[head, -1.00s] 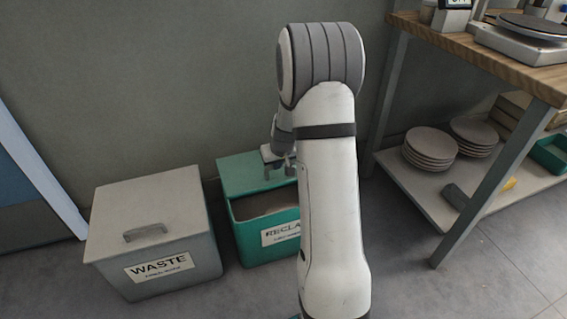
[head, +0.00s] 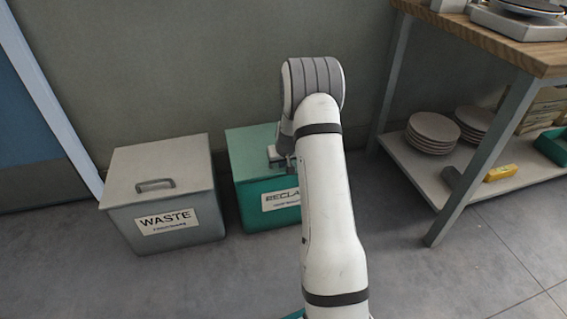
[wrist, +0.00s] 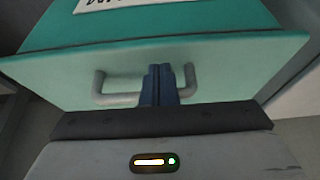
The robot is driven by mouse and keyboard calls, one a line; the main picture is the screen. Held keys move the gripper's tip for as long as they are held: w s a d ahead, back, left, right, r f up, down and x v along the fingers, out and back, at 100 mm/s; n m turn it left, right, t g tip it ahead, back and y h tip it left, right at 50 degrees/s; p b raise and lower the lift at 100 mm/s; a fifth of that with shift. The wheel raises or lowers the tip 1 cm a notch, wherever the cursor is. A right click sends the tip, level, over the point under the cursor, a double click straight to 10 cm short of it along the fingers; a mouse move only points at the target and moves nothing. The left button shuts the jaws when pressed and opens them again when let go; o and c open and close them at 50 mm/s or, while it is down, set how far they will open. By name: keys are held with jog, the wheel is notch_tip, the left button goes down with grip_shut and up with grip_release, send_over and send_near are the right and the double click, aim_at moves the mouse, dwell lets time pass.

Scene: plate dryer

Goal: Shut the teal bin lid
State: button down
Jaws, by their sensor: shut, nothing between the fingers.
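The teal bin (head: 245,208) stands against the wall, with its label partly hidden behind my arm. Its teal lid (head: 243,150) lies over the top, and no dark opening shows in the head view. In the wrist view the lid (wrist: 225,70) fills the middle, with its front edge along the bin's front and no gap seen. A grey bar handle (wrist: 112,97) is on the lid. My gripper (wrist: 158,72) is shut and empty, its dark blue fingers at the middle of the handle. In the head view my gripper (head: 288,162) is at the lid, partly hidden by my arm.
A grey WASTE bin (head: 165,205) with its lid down stands close on the left. A wooden-topped bench (head: 500,50) with a lower shelf (head: 410,170) holding stacked plates (head: 432,132) is on the right. The floor in front is clear.

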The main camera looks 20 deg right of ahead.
jog(key=shift+r, duration=0.1)
jog(key=shift+r, duration=0.3)
jog(key=s+a+r+p, duration=0.2)
jog(key=s+r, duration=0.2)
jog(key=s, duration=0.7)
jog(key=s+a+r+p, duration=0.25)
jog(key=r+p, duration=0.25)
jog(key=r, duration=0.5)
jog(key=s+a+r+n+y+p, duration=0.15)
jog(key=a+r+p, duration=0.35)
jog(key=r, duration=0.5)
jog(key=s+a+r+p, duration=0.3)
jog(key=r+p, duration=0.3)
jog(key=r, duration=0.4)
jog(key=s+a+r+g+p, duration=0.1)
jog(key=s+a+r+p, duration=0.1)
jog(key=s+r+p, duration=0.7)
jog(key=s+a+r+p, duration=0.3)
jog(key=s+r+p, duration=0.7)
jog(key=r, duration=0.8)
jog(key=shift+s+a+r+g+h, duration=0.3)
jog(key=shift+a+r+g+h, duration=0.05)
jog(key=shift+g+h, duration=0.1)
